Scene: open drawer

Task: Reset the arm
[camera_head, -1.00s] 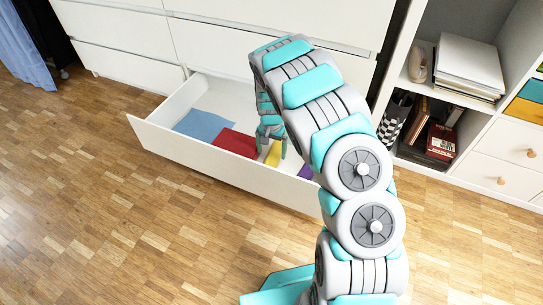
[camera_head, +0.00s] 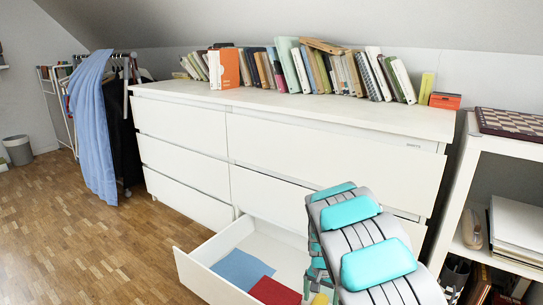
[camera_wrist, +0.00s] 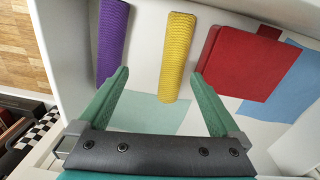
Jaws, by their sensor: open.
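The open bottom drawer (camera_head: 210,279) of the white dresser (camera_head: 180,152) sticks out at the lower middle of the head view. My arm reaches down into it from the lower right. In the wrist view my gripper (camera_wrist: 160,80) is open, its two green fingers spread over the drawer floor. A yellow rolled item (camera_wrist: 177,55) lies between the fingertips, apart from them. A purple rolled item (camera_wrist: 112,40) lies to the left. A red folded cloth (camera_wrist: 240,65) and blue cloths (camera_wrist: 295,80) lie to the right. A pale green sheet (camera_wrist: 150,112) lies beneath the gripper. The fingers hold nothing.
Books (camera_head: 295,68) line the dresser top. A shelf unit (camera_head: 462,185) with a chessboard (camera_head: 510,124) on top stands close at right. A clothes rack with a blue garment (camera_head: 92,125) stands at left. The wooden floor (camera_head: 90,235) at left is clear.

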